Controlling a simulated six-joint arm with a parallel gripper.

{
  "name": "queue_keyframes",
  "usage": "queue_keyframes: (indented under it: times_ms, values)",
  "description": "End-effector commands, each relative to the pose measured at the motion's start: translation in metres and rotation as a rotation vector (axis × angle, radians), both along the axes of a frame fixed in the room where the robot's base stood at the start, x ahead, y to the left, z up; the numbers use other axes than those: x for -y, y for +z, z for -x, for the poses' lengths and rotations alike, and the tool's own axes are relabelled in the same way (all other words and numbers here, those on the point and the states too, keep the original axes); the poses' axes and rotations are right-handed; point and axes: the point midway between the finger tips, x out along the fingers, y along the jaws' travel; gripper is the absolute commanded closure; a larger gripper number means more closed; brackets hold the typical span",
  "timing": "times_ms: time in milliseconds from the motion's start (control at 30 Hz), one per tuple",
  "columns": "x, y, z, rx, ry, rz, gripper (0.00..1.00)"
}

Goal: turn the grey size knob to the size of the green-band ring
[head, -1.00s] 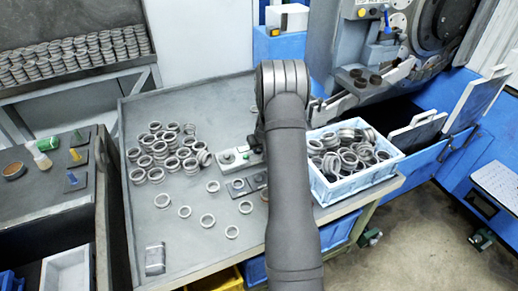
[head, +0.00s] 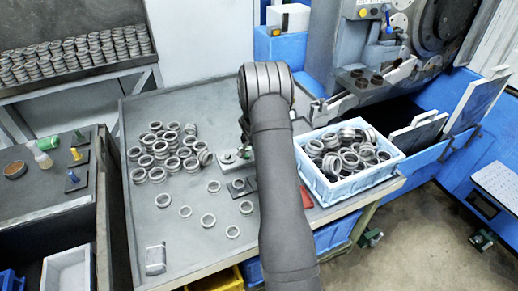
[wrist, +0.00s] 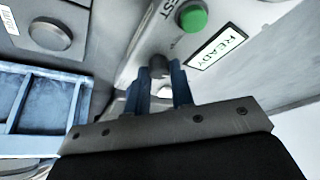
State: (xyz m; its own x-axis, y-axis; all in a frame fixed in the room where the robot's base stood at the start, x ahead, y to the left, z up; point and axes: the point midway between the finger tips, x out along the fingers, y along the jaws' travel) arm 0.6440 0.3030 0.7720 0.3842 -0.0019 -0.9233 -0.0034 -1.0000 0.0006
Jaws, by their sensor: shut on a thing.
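In the wrist view the blue fingers of my gripper (wrist: 162,84) are shut on a small dark grey knob (wrist: 158,66) on a light panel. The panel carries a green button (wrist: 193,18) and a READY label (wrist: 215,47). In the head view the panel (head: 230,159) shows partly at the left of my arm, which hides the gripper and knob. Grey rings (head: 172,152) lie in a pile and loose on the table. I cannot make out a green band on any of them.
A light blue crate (head: 336,188) full of rings stands right of my arm. A small dark plate (head: 238,190) lies in front of the panel. In the wrist view a plate with a round grey piece (wrist: 50,34) is at upper left.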

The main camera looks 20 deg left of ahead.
Motion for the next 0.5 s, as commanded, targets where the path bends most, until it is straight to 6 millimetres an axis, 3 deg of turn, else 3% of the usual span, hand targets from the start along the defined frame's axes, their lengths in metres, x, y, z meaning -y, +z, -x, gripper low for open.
queue_keyframes:
  times_ms: [500]
  values:
    - [-0.0009, -0.0023, 0.0021, -0.006, -0.188, 0.002, 1.00]
